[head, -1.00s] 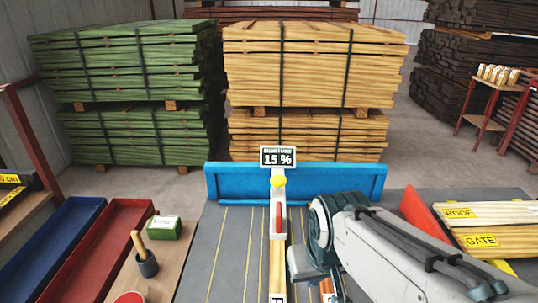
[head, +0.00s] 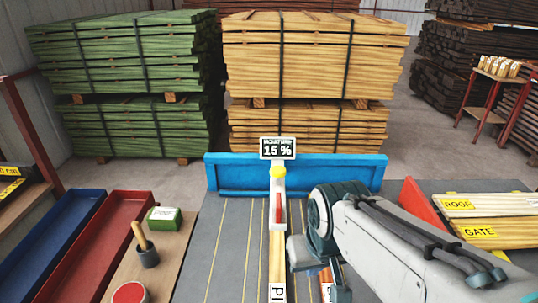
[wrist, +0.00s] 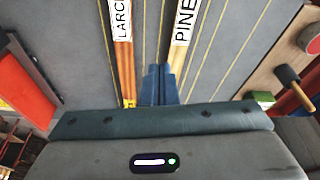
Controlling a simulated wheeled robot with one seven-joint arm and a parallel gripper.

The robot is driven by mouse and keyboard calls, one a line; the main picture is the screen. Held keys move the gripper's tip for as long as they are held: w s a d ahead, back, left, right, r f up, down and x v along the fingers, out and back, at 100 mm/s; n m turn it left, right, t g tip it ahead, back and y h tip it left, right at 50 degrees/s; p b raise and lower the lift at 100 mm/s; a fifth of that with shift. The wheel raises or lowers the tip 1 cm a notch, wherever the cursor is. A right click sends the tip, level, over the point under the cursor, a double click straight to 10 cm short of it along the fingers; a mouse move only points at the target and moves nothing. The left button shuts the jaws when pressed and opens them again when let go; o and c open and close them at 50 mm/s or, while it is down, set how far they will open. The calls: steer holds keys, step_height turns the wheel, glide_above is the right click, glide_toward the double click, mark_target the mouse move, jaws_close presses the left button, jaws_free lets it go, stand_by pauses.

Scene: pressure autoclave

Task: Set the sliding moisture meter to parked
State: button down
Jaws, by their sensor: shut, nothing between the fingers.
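The moisture meter shows in the head view as a white body with a red grip (head: 278,207), a yellow knob (head: 277,172) and a display (head: 277,148) reading 15 %. It stands at the far end of the pine board (head: 277,258), close to the blue fence. My gripper is shut and empty in the wrist view (wrist: 159,70), over the grey table between the LARCH board (wrist: 123,50) and the PINE board (wrist: 183,35). In the head view my arm hides most of the gripper. The meter is not visible in the wrist view.
A blue fence (head: 295,172) closes the far edge of the grey table (head: 232,230). Labelled boards (head: 485,233) lie at the right.

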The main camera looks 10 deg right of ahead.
steer(key=c, duration=1.6)
jaws_free()
steer(key=shift+w+r, duration=0.1)
steer(key=shift+r, duration=0.05)
steer(key=shift+o, duration=0.8)
steer(key=w+a+r+m+g+p, duration=0.1)
steer(key=w+r+p, duration=0.2)
steer(key=w+r, duration=0.4)
steer(key=w, duration=0.3)
steer(key=shift+r+g, duration=0.3)
steer(key=shift+r, duration=0.05)
steer(key=m+g+p, duration=0.1)
steer(key=p, duration=0.1)
glide_toward(279, 199)
step_height(279, 199, down, 12)
steer(key=shift+w+f+p, duration=0.1)
steer(key=shift+p, duration=0.3)
jaws_close()
